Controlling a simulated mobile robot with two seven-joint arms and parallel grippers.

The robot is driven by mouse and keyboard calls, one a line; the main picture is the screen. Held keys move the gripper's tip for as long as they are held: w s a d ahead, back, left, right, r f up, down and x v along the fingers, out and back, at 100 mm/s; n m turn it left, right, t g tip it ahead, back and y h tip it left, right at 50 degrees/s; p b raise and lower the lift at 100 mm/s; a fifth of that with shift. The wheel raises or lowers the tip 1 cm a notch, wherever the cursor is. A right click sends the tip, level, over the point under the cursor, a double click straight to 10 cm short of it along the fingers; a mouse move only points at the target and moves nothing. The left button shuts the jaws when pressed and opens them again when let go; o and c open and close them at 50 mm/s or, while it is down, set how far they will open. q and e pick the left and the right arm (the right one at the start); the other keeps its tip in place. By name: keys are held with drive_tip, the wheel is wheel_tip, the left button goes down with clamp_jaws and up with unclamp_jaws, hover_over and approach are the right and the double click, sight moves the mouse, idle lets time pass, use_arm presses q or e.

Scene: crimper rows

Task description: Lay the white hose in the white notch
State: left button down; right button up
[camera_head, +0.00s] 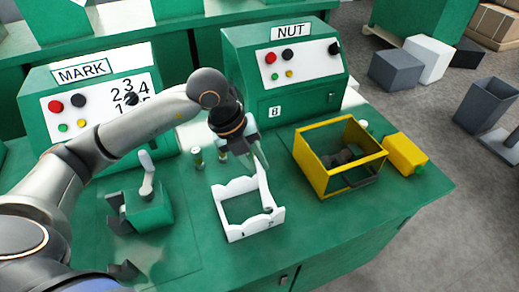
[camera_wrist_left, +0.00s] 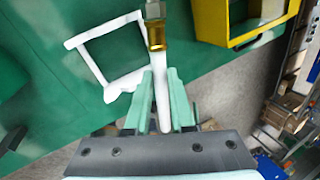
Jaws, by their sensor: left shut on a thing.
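My left gripper (camera_head: 256,158) is shut on the white hose (camera_wrist_left: 161,85), which lies between its pale green fingers in the left wrist view. A brass fitting (camera_wrist_left: 156,38) with a metal end is at the hose's far end. In the head view the gripper hangs over the far right side of the white notched frame (camera_head: 236,233). The frame has notches in its upper edges and stands on the green bench; it also shows in the left wrist view (camera_wrist_left: 73,42), left of the hose. The hose appears apart from the notches. My right gripper is not in view.
A yellow open-framed box (camera_head: 312,174) with dark pieces inside stands right of the frame, with a yellow block (camera_head: 404,153) beyond it. A green fixture with a lever (camera_head: 150,209) stands left. Control boxes marked MARK (camera_head: 88,100) and NUT (camera_head: 284,65) stand behind.

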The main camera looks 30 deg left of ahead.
use_arm(q)
drive_tip(key=shift+w+a+f+n+t+y, duration=0.15)
drive_tip(key=shift+w+a+n+t, duration=0.15)
drive_tip(key=shift+n, duration=0.3)
drive_tip(key=shift+w+a+n+t+y, duration=0.15)
drive_tip(key=shift+w+n, duration=0.2)
drive_tip(key=shift+n, duration=0.25)
wheel_tip(320, 180, down, 10)
drive_tip(key=b, duration=0.7)
drive_tip(key=shift+r, duration=0.25)
drive_tip(key=shift+f+b, duration=0.3)
drive_tip(key=shift+b, duration=0.2)
drive_tip(key=shift+f, duration=0.2)
drive_tip(key=c, duration=0.8)
unclamp_jaws()
drive_tip(key=shift+o, duration=0.6)
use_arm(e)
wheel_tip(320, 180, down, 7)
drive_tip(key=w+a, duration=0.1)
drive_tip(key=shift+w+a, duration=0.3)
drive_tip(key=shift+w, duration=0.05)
